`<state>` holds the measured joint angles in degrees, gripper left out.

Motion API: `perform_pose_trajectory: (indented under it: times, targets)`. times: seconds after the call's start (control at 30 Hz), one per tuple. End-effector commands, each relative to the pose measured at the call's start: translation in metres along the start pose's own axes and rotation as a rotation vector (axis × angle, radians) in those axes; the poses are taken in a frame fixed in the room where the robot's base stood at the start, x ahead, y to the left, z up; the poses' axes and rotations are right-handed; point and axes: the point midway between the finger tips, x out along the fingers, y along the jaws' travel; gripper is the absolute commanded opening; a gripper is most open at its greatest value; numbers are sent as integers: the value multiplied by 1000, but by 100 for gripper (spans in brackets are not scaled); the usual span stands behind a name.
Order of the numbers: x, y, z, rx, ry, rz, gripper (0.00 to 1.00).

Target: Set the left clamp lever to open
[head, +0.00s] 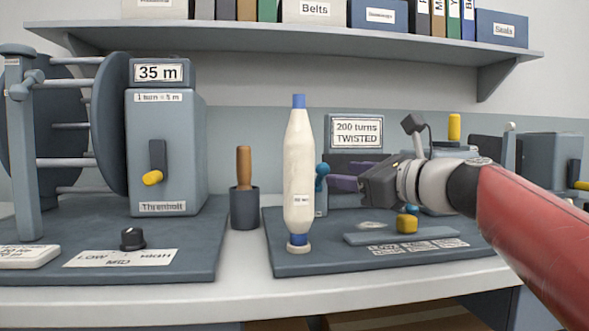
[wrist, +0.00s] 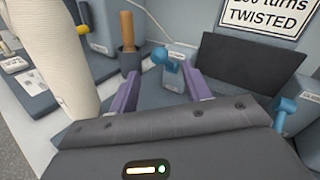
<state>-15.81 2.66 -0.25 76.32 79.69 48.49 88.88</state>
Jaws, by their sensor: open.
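The left clamp lever (head: 321,184) is blue with a ball end and stands on a small grey post just right of the white bobbin (head: 298,180). In the wrist view the lever (wrist: 166,57) shows beyond and between my purple fingertips. My gripper (head: 332,183) comes in from the right, close to the lever. It is open, with the two fingers apart and nothing held between them in the wrist view (wrist: 162,76). I cannot tell whether a finger touches the lever. A second blue lever (wrist: 285,110) is at the right of the wrist view.
A wooden-handled tool stands in a dark cup (head: 245,208) left of the bobbin. A sign reading "200 turns TWISTED" (head: 357,132) stands behind. A yellow knob (head: 407,223) is below my gripper. The grey Threnbolt box (head: 165,155) is on the left, and a shelf (head: 290,40) is above.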

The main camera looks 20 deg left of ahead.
Motion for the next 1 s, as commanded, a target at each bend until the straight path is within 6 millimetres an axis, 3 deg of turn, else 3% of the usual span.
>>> perform_pose_trajectory:
  times: [0.17, 0.6, 1.0]
  targets:
    - [8, -1, 2, 11, -7, 2, 48]
    - [71, 0, 2, 9, -5, 3, 48]
    - [79, 0, 2, 9, -6, 0, 47]
